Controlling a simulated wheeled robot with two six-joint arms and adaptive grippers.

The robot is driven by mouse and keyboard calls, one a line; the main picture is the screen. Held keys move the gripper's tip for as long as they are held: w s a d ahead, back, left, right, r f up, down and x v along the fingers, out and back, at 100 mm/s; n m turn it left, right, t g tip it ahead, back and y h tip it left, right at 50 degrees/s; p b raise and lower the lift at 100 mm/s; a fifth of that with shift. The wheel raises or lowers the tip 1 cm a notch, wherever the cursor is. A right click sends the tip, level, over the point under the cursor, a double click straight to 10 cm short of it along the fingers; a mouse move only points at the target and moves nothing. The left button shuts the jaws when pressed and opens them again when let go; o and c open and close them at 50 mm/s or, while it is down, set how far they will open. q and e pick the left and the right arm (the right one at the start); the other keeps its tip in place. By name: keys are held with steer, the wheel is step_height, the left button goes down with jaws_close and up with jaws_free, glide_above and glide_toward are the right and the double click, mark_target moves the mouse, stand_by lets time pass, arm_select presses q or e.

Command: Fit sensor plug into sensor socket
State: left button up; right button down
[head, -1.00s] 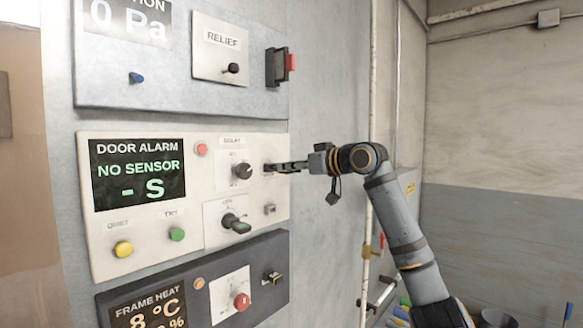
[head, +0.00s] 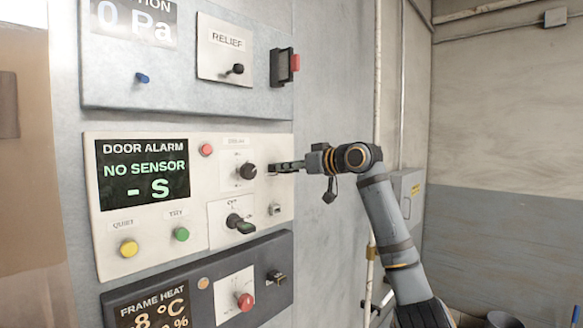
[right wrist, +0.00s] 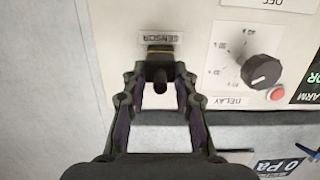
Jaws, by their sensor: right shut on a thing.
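The door alarm panel (head: 215,152) reads "NO SENSOR" on its screen. My right gripper (head: 272,168) reaches in from the right, its fingertips at the panel's right part. In the right wrist view, its fingers (right wrist: 160,72) are shut on a dark sensor plug (right wrist: 160,78). The plug's far end meets a dark spot right at the "SENSOR" label (right wrist: 160,39). The sensor socket is hidden behind the plug and fingertips, so I cannot tell how far the plug is in. My left gripper is not in view.
The delay knob (head: 247,171) is just left of the gripper. The frame heat panel (head: 195,285) is underneath. The relief panel (head: 227,49) is above. The wall right of the panels is clear.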

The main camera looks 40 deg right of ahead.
steer(key=shift+w+r, duration=0.1)
steer(key=shift+w, duration=0.1)
steer(key=c, duration=1.4)
jaws_free()
steer(key=shift+c, duration=0.2)
steer(key=o, duration=0.5)
steer(key=shift+w+a, duration=0.1)
steer(key=shift+w, duration=0.2)
steer(key=shift+c, duration=0.2)
steer(key=shift+o, duration=0.3)
steer(key=o, duration=0.5)
steer(key=shift+s, duration=0.15)
steer(key=shift+o, duration=0.3)
